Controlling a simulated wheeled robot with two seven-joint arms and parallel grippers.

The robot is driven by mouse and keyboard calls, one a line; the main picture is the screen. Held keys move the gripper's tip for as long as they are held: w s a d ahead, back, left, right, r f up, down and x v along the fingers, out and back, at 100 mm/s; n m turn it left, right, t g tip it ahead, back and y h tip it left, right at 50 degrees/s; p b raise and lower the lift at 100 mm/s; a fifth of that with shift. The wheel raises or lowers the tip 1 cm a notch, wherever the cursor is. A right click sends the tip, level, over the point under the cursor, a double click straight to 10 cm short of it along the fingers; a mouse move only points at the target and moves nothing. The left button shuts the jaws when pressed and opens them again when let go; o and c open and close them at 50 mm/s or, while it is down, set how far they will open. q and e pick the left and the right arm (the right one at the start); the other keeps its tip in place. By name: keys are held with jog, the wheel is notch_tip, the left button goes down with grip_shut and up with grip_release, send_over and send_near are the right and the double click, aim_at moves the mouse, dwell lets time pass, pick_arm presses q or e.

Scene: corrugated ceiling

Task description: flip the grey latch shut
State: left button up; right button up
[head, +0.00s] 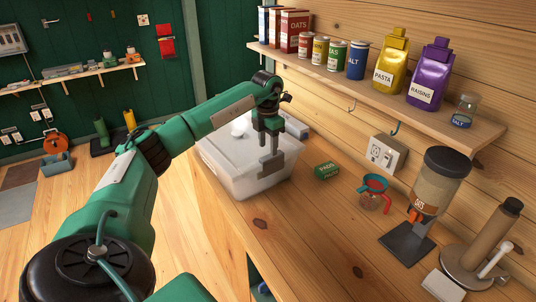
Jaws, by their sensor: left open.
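A translucent white storage bin (222,172) with a pale lid stands on the wooden counter. What looks like its grey latch (269,170) is a small plate at the middle of the lid's near right edge. I cannot tell its exact angle, as it partly merges with the gripper in front of it. My left gripper (270,147) reaches in from the left and points down over that edge, open, its fingertips close to the latch. Whether they touch it I cannot tell. My right gripper is not in view.
A stocked shelf (380,90) overhangs the back. The counter's front middle is clear.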

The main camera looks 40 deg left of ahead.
aim_at(268, 156)
pick_arm(q)
notch_tip(268, 156, up, 10)
jog(key=b, duration=0.2)
dwell(0.7)
